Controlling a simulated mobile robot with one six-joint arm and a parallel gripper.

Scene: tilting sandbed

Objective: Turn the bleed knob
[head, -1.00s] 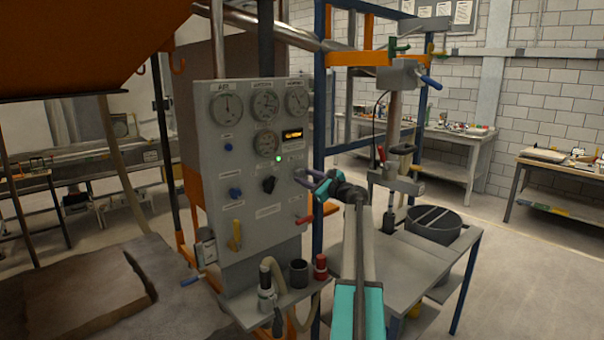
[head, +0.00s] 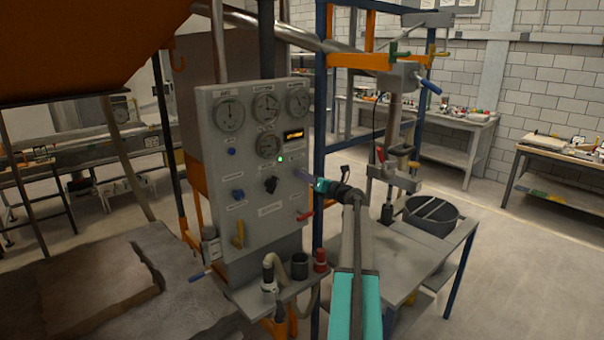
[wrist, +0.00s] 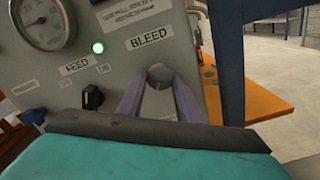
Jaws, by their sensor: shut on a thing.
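The bleed knob (wrist: 160,74) is a grey round knob on the grey panel, just below the BLEED label (wrist: 149,35) in the wrist view. My gripper (wrist: 160,82) has one purple-grey finger on each side of the knob and is shut on it. In the head view my gripper (head: 301,173) reaches the right part of the panel (head: 212,170), and the knob is hidden behind the fingers there. How far the knob is turned cannot be told.
A black feed knob (wrist: 92,97) sits left of the bleed knob, below a lit green lamp (wrist: 98,47). Gauges (head: 266,107) fill the panel top. A red lever (head: 305,215) and a yellow handle (head: 238,234) are lower. A blue post (head: 319,120) stands close at right.

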